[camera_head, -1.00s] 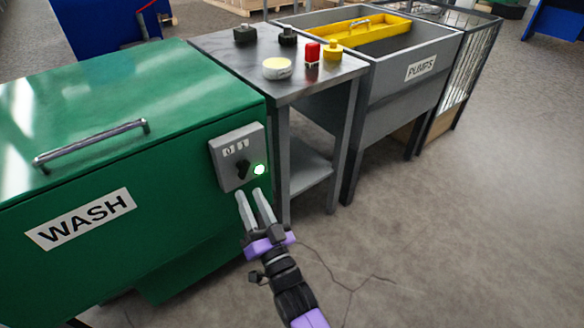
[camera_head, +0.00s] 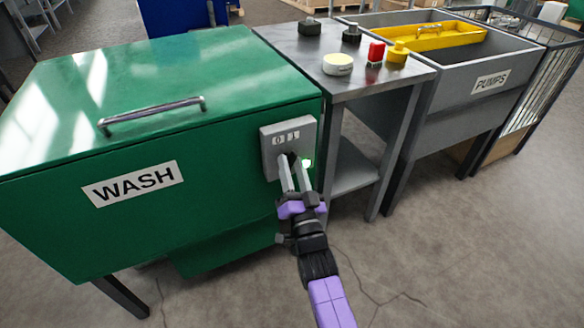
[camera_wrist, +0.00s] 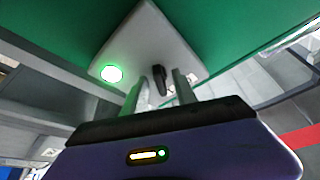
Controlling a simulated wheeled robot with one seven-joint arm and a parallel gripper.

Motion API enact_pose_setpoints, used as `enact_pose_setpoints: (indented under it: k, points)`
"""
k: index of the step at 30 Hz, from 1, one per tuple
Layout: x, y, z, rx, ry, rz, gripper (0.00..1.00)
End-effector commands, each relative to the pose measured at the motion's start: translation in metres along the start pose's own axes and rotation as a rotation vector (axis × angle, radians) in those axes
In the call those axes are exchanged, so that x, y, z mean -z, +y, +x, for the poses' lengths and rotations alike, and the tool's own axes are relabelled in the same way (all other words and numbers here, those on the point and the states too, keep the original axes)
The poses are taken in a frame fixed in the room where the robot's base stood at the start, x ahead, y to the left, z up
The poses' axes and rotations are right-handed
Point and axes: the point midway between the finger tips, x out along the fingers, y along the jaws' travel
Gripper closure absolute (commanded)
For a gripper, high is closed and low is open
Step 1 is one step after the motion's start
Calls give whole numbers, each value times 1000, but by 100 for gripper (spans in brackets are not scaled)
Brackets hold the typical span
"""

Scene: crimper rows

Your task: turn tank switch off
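The green tank (camera_head: 60,150) marked WASH stands at the left with a handle on its lid. A grey switch box (camera_head: 270,150) is on its front at the right end, with 0 and 1 marks, a black knob (camera_head: 291,161) and a lit green lamp (camera_head: 307,163). My gripper (camera_head: 292,163) is at the box, its two fingers apart and pointing at the knob. In the wrist view the knob (camera_wrist: 159,80) shows between the open fingers, and the lamp (camera_wrist: 111,73) glows to the left. I cannot tell whether the fingers touch the knob.
A grey bin (camera_head: 460,100) marked PUMPS stands beyond. The floor in front is clear.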

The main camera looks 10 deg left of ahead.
Motion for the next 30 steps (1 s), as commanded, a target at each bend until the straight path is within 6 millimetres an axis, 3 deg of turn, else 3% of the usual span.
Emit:
enact_pose_setpoints:
  k: [5, 10, 22, 30]
  points:
    - [0, 0, 0, 0, 0, 0, 68]
    - [0, 0, 0, 0, 0, 0, 100]
    - [-1, 1, -1, 11, 1, -24, 100]
    - [-1, 4, -1, 64, 3, -159, 100]
